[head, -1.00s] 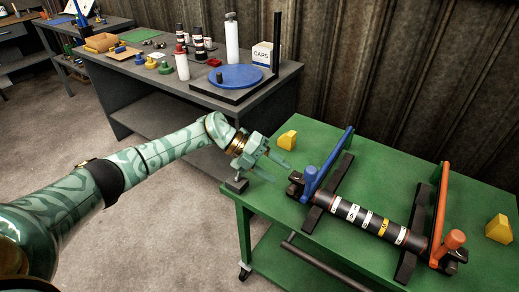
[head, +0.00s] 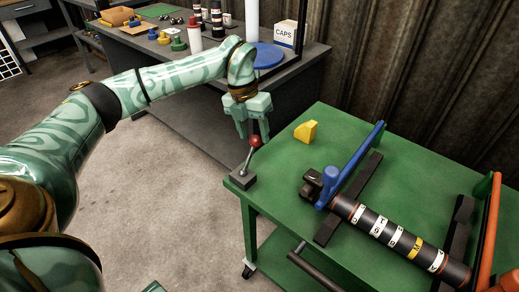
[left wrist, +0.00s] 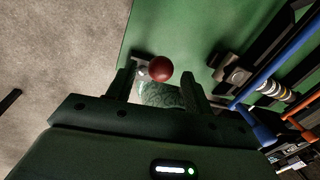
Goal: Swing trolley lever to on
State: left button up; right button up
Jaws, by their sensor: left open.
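The trolley lever (head: 250,154) is a short metal rod with a red ball knob, standing tilted on a dark block at the near left corner of the green trolley (head: 290,195). My left gripper (head: 254,135) points down just above the red knob, with its fingers spread. In the left wrist view the red knob (left wrist: 159,69) shows between the two open fingertips (left wrist: 158,85). I cannot tell whether a finger touches it. My right gripper is not in view.
A black driveshaft (head: 385,232) with white and yellow bands lies on the trolley, beside a blue bar (head: 355,163) and an orange bar (head: 489,225). A yellow block (head: 306,131) stands nearby. A grey workbench (head: 190,90) with parts is behind my arm.

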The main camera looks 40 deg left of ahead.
aim_at(251, 153)
pick_arm(q)
jog(key=f, duration=0.2)
jog(key=d+f+b, duration=0.1)
jog(key=f, duration=0.1)
jog(key=shift+f, duration=0.4)
grip_shut()
jog(key=shift+r, duration=0.1)
